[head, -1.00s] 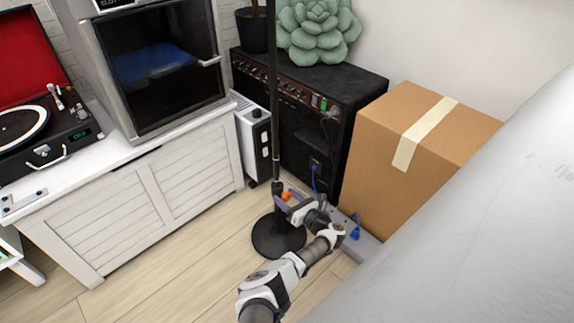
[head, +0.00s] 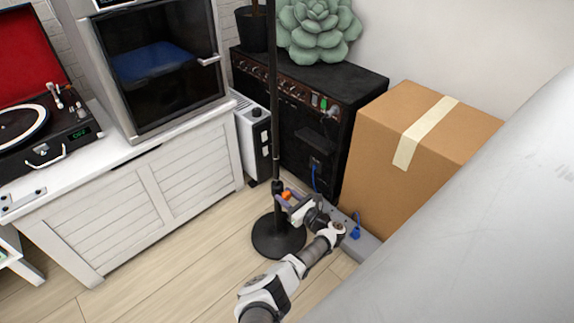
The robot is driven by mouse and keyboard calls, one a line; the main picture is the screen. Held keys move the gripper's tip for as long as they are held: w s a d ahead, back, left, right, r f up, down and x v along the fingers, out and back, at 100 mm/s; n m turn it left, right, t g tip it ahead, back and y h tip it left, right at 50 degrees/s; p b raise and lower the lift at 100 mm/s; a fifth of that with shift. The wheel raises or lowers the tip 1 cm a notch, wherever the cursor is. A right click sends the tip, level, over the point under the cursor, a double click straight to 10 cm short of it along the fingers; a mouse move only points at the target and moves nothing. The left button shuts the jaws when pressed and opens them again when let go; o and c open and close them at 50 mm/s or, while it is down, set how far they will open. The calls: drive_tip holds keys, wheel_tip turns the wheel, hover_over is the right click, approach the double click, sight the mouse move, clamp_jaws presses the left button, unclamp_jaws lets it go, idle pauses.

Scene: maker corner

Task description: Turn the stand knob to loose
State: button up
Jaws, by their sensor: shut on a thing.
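The stand (head: 273,110) is a thin dark upright pole on a round black base (head: 278,239) on the floor. Its small orange knob (head: 287,195) shows low on the pole, on the right side. My gripper (head: 286,199) reaches in from the lower right and is shut on the knob. The fingers cover part of the knob, and any marking for loose or tight is too small to see.
A black amplifier (head: 300,140) stands behind the stand, with a cardboard box (head: 420,150) to its right. A white heater (head: 252,140) and a white cabinet (head: 150,205) are on the left. A power strip with a blue plug (head: 355,232) lies right of my gripper. Floor in front is clear.

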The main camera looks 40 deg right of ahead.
drive_tip(key=shift+n, duration=0.9)
drive_tip(key=o, duration=1)
drive_tip(key=shift+s, duration=0.2)
